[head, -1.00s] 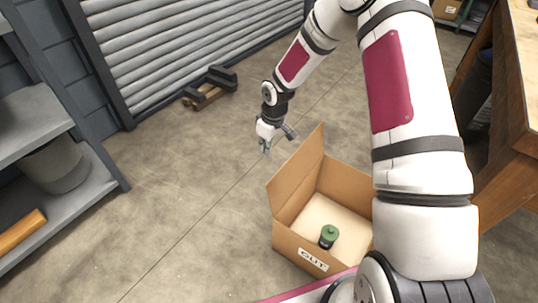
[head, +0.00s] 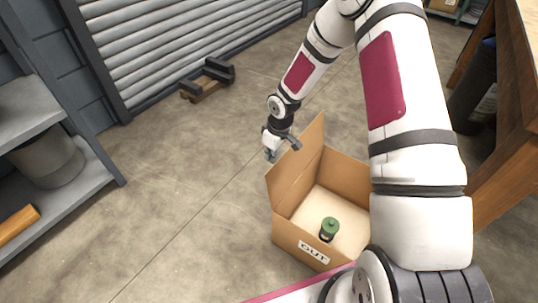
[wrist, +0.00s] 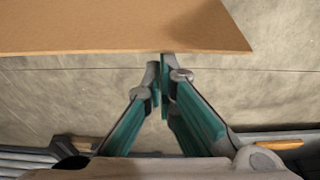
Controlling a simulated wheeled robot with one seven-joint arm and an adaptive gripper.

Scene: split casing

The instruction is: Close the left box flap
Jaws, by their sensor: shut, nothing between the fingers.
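The open cardboard box (head: 290,243) stands on the floor, with "OUT" on its front side. Its left flap (head: 299,165) stands up, leaning slightly outward. In the wrist view the brown flap (wrist: 110,25) fills the top, its edge close to my fingertips. A green and black object (head: 329,229) lies inside the box. My gripper (head: 271,157) is shut and empty, just outside the left flap near its upper edge. In the wrist view its fingertips (wrist: 160,70) meet near the flap's edge; I cannot tell whether they touch it. The box's right side is hidden behind my arm.
A grey shelf (head: 90,165) with a bucket (head: 50,160) stands at the left. A wooden bench (head: 505,130) is at the right. A dark low item (head: 208,80) lies by the roller shutter (head: 180,30). Floor left of the box is clear.

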